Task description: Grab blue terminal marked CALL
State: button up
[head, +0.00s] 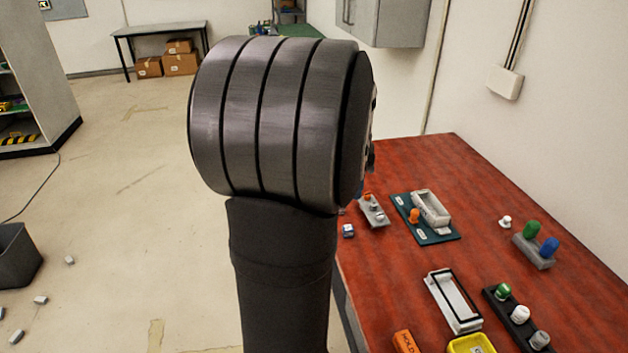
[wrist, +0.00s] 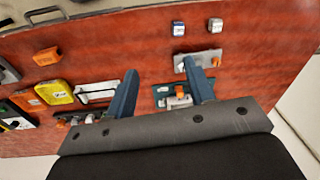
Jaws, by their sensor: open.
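I cannot make out a blue terminal marked CALL in either view; my arm hides part of the table in the head view. An orange terminal (head: 405,342) with what looks like HOLD on it and a yellow terminal (head: 470,345) lie at the near table edge. In the wrist view, two orange terminals (wrist: 47,57) (wrist: 25,100) and the yellow one (wrist: 58,91) lie at the left. My gripper (wrist: 160,68) is open and empty above the table, its two blue-grey fingers spread apart. Its fingers are hidden in the head view.
The red table (head: 420,165) also bears a teal board with a white cradle (head: 430,208), a black-framed white tray (head: 453,300), a black knob rail (head: 518,318) and a grey base with green and blue caps (head: 533,250). Two small labelled cubes (wrist: 178,28) (wrist: 215,25) lie beyond my fingers.

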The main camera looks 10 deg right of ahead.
jog(key=w+d+f+m+g, duration=0.1)
jog(key=w+d+f+m, duration=0.25)
jog(key=w, duration=0.25)
jog(key=shift+n+y, duration=0.3)
jog(key=shift+n, duration=0.15)
jog(key=f, duration=1.1)
jog(key=shift+a+f, duration=0.2)
jog(key=shift+f, duration=0.1)
jog(key=shift+w+d+f, duration=0.1)
jog(key=shift+f, duration=1.35)
jog(key=shift+w+d+f, duration=0.1)
jog(key=shift+f, duration=1.3)
jog(key=c, duration=1.1)
jog(key=shift+o, duration=0.2)
jog(key=shift+r, duration=0.1)
